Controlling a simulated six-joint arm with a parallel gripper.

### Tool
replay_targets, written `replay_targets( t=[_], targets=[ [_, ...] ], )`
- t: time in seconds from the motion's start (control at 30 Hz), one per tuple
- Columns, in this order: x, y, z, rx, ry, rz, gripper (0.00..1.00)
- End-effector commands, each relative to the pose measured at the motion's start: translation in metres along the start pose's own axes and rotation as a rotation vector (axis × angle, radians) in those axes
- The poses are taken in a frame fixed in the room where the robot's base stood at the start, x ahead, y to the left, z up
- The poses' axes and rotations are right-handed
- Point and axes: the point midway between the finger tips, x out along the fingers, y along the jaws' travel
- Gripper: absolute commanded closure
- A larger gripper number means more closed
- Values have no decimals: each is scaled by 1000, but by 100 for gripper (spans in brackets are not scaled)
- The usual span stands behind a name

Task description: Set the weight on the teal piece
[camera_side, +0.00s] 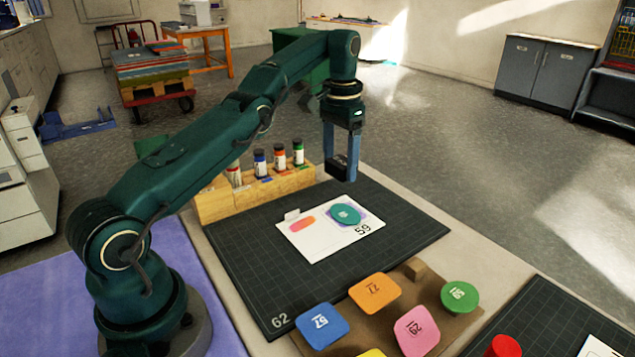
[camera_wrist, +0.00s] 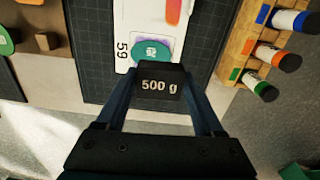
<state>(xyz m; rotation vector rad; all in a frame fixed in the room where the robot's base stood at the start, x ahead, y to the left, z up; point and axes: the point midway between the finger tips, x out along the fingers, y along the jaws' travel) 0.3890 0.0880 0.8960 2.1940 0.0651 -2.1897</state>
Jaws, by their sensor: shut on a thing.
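My gripper (camera_side: 341,168) is shut on a dark block-shaped weight (camera_side: 338,166). In the wrist view the weight (camera_wrist: 161,84) reads "500 g" and sits between the fingers. The teal piece (camera_side: 345,215) is a round disc on a white card (camera_side: 318,246) marked 59. It also shows in the wrist view (camera_wrist: 151,51), its lower edge partly hidden behind the weight. In the side view the weight hangs in the air above the far edge of the dark mat, apart from the teal piece. A pale purple patch shows under the teal piece, and an orange-pink shape (camera_side: 302,224) lies beside it.
The card lies on a dark gridded mat (camera_side: 400,205) marked 62. A wooden rack (camera_side: 255,190) with several capped bottles stands along the mat's far left edge. A brown board (camera_side: 380,325) with several numbered coloured pieces lies in front. Another mat (camera_side: 545,325) with a red object (camera_side: 503,346) is at lower right.

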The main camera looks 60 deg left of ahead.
Motion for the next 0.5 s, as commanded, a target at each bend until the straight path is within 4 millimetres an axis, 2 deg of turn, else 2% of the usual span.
replay_targets(
  t=[0.5],
  targets=[
    [12, 10, -3, 25, 0, 0, 100]
  ],
)
